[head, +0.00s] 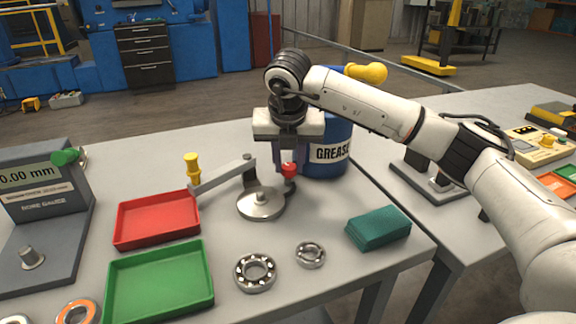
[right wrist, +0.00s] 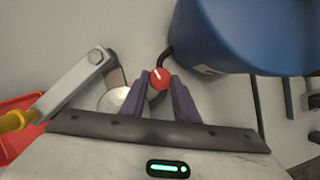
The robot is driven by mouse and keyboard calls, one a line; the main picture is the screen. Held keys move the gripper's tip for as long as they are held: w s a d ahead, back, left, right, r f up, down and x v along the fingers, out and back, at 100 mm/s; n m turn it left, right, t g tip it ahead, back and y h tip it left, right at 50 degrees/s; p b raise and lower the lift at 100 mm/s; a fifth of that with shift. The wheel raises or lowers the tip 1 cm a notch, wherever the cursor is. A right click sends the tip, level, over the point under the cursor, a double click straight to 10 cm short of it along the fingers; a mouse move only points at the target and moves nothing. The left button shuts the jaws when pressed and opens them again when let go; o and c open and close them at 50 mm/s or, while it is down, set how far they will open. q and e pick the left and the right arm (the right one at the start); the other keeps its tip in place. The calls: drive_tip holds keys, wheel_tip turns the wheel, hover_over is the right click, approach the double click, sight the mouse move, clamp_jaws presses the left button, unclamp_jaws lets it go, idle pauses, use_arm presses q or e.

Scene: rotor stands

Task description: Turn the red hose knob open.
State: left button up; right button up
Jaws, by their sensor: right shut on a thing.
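The red hose knob (head: 289,170) stands just right of the round metal base (head: 262,203), in front of the blue grease drum (head: 333,150). In the right wrist view the knob (right wrist: 159,79) shows as a red disc with a white mark, between the purple fingertips. A dark hose (right wrist: 165,57) curves away behind it toward the drum. My right gripper (head: 289,168) points down over the knob and is shut on it. Its fingers are partly hidden in the head view by the gripper body. My left gripper is in neither view.
A grey lever arm with a yellow handle (head: 192,168) reaches left from the base. A gauge (head: 45,215) stands at left.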

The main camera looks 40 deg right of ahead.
drive_tip(key=shift+s+d+n+t+y+b, duration=0.1)
drive_tip(key=shift+n+t+y+b, duration=0.2)
drive_tip(key=shift+n, duration=0.75)
drive_tip(key=shift+d+n+t+y+b, duration=0.15)
drive_tip(key=shift+n+y, duration=0.25)
drive_tip(key=shift+n, duration=0.65)
drive_tip(key=shift+r, duration=0.1)
drive_tip(key=o, duration=1.1)
drive_tip(key=shift+c, duration=0.2)
drive_tip(key=shift+a, duration=0.1)
drive_tip(key=d+v, duration=0.1)
drive_tip(key=v, duration=0.9)
drive_tip(key=shift+a+r, duration=0.15)
drive_tip(key=shift+a, duration=0.3)
